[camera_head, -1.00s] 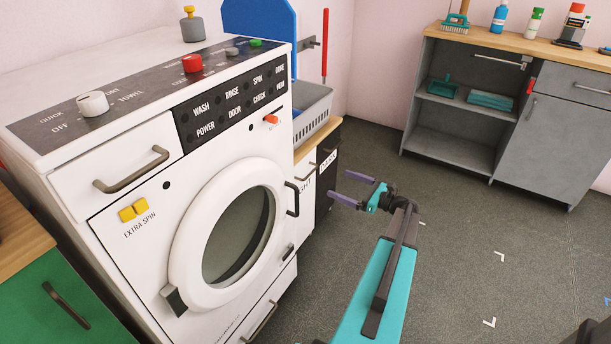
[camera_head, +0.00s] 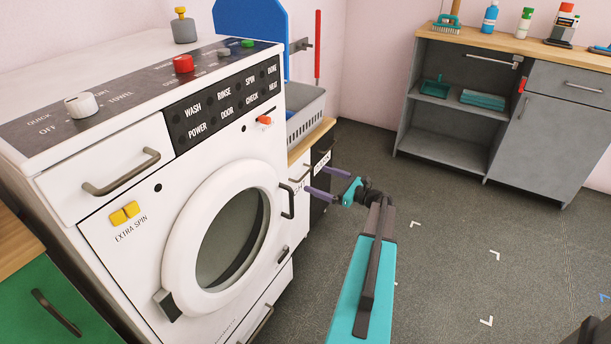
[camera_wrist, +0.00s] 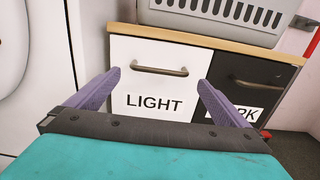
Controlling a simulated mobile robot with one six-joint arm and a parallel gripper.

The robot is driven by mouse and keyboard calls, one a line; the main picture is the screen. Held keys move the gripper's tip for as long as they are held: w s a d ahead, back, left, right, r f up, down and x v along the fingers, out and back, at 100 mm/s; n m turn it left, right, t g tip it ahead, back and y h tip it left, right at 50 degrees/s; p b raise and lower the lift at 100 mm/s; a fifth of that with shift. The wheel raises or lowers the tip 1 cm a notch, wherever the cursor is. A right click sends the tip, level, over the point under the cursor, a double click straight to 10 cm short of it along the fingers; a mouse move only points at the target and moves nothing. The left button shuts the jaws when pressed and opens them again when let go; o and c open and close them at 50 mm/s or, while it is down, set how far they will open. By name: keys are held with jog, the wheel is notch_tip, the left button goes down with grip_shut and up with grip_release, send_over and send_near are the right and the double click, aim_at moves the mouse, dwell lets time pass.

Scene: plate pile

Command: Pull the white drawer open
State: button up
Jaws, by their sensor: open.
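In the wrist view, a white drawer (camera_wrist: 130,52) labelled LIGHT is shut in a low cabinet, with a brown bar handle (camera_wrist: 160,69) across its front. Only a strip of the white drawer (camera_head: 299,171) shows in the head view, beside the washing machine. My gripper (camera_head: 318,180) is open and empty, with its two purple fingers pointing at the cabinet. In the wrist view, the fingertips of my gripper (camera_wrist: 159,80) stand to either side of the handle, in front of the drawer. I cannot tell how far apart they are in depth.
A white washing machine (camera_head: 145,235), with its own handled compartment (camera_head: 105,177), stands left of the cabinet. A black drawer (camera_wrist: 243,75) with a partly hidden label adjoins the white one. A grey basket (camera_wrist: 220,15) sits on the cabinet. Open floor (camera_head: 440,250) lies to the right.

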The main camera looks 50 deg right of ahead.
aim_at(305, 174)
jog(key=shift+b+x, duration=0.5)
jog(key=shift+x, duration=3.1)
